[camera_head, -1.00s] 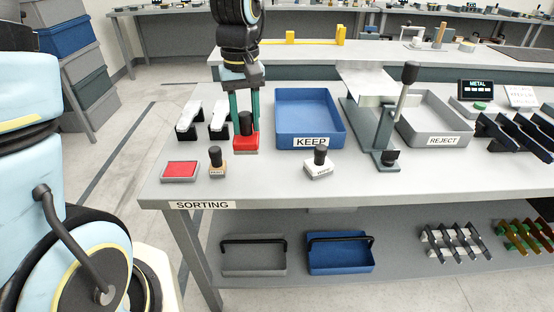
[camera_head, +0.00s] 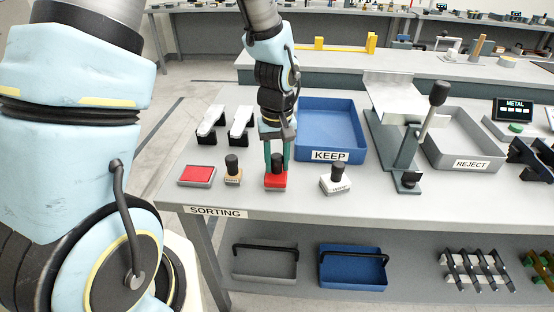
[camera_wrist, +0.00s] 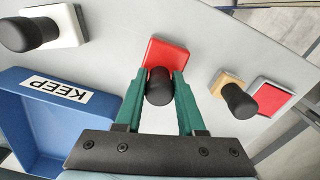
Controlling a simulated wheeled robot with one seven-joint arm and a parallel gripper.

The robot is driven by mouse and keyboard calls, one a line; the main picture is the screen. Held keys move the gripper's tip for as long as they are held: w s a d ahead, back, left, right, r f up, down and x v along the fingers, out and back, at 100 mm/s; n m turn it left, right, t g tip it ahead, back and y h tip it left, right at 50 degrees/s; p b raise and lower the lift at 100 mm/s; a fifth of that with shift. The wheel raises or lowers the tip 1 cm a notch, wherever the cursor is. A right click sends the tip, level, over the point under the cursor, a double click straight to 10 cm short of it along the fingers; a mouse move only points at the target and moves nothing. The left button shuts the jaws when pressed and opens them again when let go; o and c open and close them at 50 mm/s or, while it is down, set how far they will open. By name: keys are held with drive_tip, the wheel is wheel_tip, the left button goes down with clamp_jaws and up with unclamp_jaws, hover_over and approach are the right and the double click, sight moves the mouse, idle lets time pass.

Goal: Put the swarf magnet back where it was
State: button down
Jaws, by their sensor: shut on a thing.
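The swarf magnet, a red block with a black knob (camera_head: 275,181), is between the fingers of my gripper (camera_head: 277,158) at the table's front. In the wrist view its red body (camera_wrist: 167,54) shows beyond the fingertips, and the green fingers of my gripper (camera_wrist: 161,88) are closed on its black knob. It looks upright and at or just above the table top; I cannot tell whether it touches. It is in line between a wooden stamp (camera_head: 233,177) on the left and a white stamp (camera_head: 336,185) on the right.
A red pad (camera_head: 197,175) lies left of the wooden stamp. The blue KEEP bin (camera_head: 330,156) stands behind to the right, with a grey lever stand (camera_head: 400,150) and the REJECT bin (camera_head: 470,162) further right. Two black-and-white holders (camera_head: 225,122) stand behind.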

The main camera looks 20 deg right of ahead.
drive_tip(key=shift+f, duration=0.2)
drive_tip(key=c, duration=0.5)
unclamp_jaws()
drive_tip(key=shift+r, duration=0.15)
wheel_tip(320, 180, up, 12)
drive_tip(key=b, duration=0.2)
drive_tip(key=shift+n+t, duration=0.3)
drive_tip(key=w+a, duration=0.1)
drive_tip(key=a, duration=0.2)
drive_tip(key=w+a, duration=0.1)
drive_tip(key=a, duration=0.3)
drive_tip(key=w+a+f, duration=0.1)
drive_tip(key=a, duration=0.2)
drive_tip(key=shift+w+a, duration=0.1)
drive_tip(key=shift+a, duration=0.15)
drive_tip(key=shift+t, duration=0.5)
drive_tip(key=a, duration=0.5)
drive_tip(key=s+a+f, duration=0.1)
drive_tip(key=a, duration=0.4)
drive_tip(key=a+f, duration=0.1)
drive_tip(key=a, duration=0.3)
drive_tip(key=shift+s+a, duration=0.35)
drive_tip(key=shift+a, duration=0.05)
